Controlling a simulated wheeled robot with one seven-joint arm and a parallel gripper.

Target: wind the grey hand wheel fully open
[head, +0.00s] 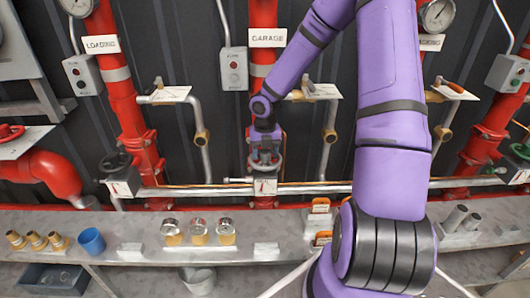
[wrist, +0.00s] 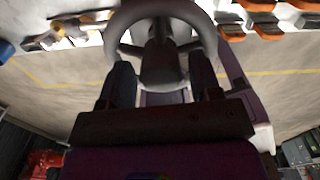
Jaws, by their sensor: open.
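The grey hand wheel (wrist: 203,25) shows in the wrist view as a thick ring with spokes and a dark hub. In the head view the wheel (head: 265,168) is mostly hidden by my gripper (head: 265,150), on the red pipe under the GARAGE sign. In the wrist view my gripper (wrist: 160,68) is open. Its two dark fingers stand apart at the near side of the wheel, one on each side of the hub. I cannot tell whether they touch the rim or spokes.
A grey pipe (head: 330,187) runs sideways behind the bench (head: 140,225). The bench holds brass fittings (head: 37,240), a blue cup (head: 91,240) and several round gauges (head: 198,230). A dark hand wheel (head: 115,161) stands left, under LOADING. Side pipes (head: 201,137) flank the GARAGE pipe.

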